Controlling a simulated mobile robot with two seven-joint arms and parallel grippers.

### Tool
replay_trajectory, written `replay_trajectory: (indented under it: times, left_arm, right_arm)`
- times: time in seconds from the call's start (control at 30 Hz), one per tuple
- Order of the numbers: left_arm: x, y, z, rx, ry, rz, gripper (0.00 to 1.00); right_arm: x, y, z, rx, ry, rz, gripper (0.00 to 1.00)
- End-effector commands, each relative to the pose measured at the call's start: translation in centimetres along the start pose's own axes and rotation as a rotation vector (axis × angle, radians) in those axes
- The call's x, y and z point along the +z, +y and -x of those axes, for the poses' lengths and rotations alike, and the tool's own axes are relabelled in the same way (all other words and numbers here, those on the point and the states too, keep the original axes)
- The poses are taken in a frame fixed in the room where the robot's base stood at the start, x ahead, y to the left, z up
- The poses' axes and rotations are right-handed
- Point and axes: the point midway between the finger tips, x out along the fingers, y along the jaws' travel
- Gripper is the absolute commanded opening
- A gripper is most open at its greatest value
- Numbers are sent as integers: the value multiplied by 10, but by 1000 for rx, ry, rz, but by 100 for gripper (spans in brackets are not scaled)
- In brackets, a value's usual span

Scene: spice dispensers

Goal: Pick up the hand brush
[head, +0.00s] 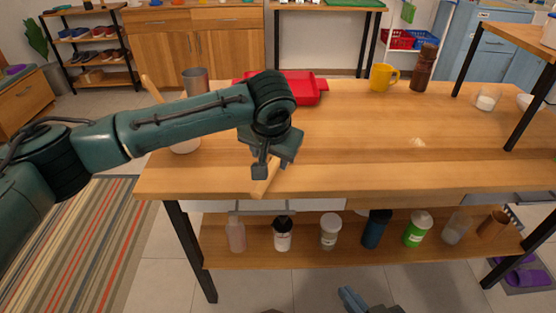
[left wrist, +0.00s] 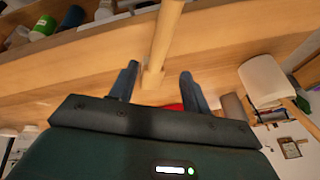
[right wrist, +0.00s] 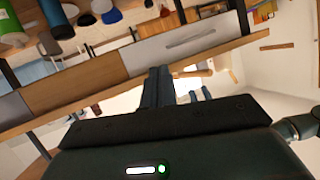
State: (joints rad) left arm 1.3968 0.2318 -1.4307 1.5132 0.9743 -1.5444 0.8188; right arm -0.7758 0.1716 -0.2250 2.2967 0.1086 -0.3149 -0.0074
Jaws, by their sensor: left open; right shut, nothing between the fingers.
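A light wooden handle, which looks like the hand brush (head: 264,186), lies at the table's front edge, partly hidden under my left gripper (head: 273,168). No bristles can be made out. In the left wrist view the handle (left wrist: 165,35) runs down between the fingers of my open left gripper (left wrist: 158,74), with a gap on both sides. I cannot tell how far above it the fingers are. My right gripper (head: 355,298) is low in front of the table, away from the brush. In the right wrist view its fingers (right wrist: 158,88) are together and empty.
A red tray (head: 308,90) lies behind my left wrist. A grey cup (head: 196,80) stands to its left. A yellow mug (head: 383,77) and a brown grinder (head: 423,68) stand at the back. Several bottles, one green (head: 417,229), fill the shelf below. The table's right middle is mostly clear.

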Motion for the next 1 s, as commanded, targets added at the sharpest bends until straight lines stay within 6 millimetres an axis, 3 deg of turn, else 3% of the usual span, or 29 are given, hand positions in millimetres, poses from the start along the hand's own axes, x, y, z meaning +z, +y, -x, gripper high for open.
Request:
replay_trajectory:
  times: [0.27, 0.6, 0.87, 1.0]
  left_arm:
    - [-1, 1, -25, 0, 1, -1, 48]
    - [-5, 3, -69, 1, 1, -2, 48]
    - [-5, 3, -72, 2, 2, -3, 48]
    - [-5, 3, -72, 2, 2, -2, 38]
  right_arm:
    - [-8, 2, 1, 3, 30, 8, 0]
    - [-2, 3, 3, 8, 32, 14, 0]
    - [-3, 3, 5, 8, 32, 13, 0]
    - [-3, 3, 5, 8, 33, 13, 0]
